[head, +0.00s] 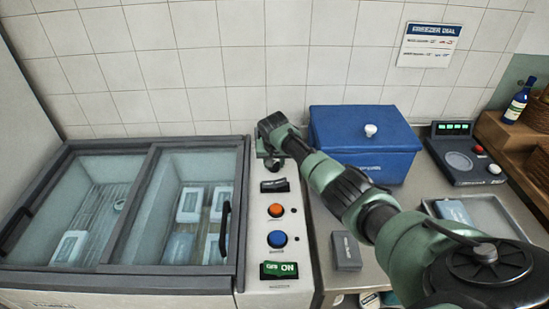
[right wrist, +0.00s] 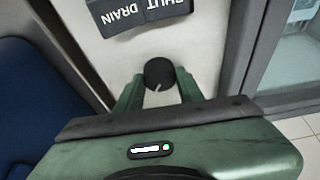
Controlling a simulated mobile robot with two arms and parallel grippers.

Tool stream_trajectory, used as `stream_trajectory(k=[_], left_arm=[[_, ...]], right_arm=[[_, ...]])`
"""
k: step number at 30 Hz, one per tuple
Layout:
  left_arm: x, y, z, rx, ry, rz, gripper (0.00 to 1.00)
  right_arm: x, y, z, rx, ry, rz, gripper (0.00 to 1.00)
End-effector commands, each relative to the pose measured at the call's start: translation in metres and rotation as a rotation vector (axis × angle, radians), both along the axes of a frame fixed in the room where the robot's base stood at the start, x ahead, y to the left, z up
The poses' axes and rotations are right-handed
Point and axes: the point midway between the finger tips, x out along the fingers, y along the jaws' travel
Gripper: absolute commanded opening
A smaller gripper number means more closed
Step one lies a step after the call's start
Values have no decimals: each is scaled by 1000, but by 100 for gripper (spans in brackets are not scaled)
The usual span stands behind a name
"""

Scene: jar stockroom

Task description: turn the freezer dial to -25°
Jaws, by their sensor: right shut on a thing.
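The freezer dial (right wrist: 160,72) is a small round black knob with a short white pointer mark. It sits on the light control panel (head: 259,216) beside the freezer. My right gripper (right wrist: 158,84) is shut on the dial, with one green finger on either side of it. In the right wrist view the white mark points toward my gripper, slightly left. In the head view my right gripper (head: 271,158) is over the far end of the panel and mostly hides the dial. No scale numbers are readable around it. My left gripper is out of view.
Down the panel are a black shut/drain switch (head: 274,185), an orange button (head: 276,210), a blue button (head: 277,239) and a green ON switch (head: 279,270). A glass-topped freezer (head: 140,283) is left, a blue box (head: 365,150) right. A "freezer dial" notice (head: 430,43) hangs on the wall.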

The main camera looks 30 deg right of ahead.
Motion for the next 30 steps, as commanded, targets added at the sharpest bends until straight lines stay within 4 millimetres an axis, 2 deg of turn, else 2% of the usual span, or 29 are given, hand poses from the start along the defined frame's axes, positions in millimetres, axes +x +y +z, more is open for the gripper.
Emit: stream_trajectory(k=[5,15,30], left_arm=[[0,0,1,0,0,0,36],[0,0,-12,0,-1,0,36],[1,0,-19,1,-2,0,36]], right_arm=[[2,2,0,1,-1,-161,0],[3,2,-1,1,-2,-395,0],[3,2,1,0,-3,-506,0]])
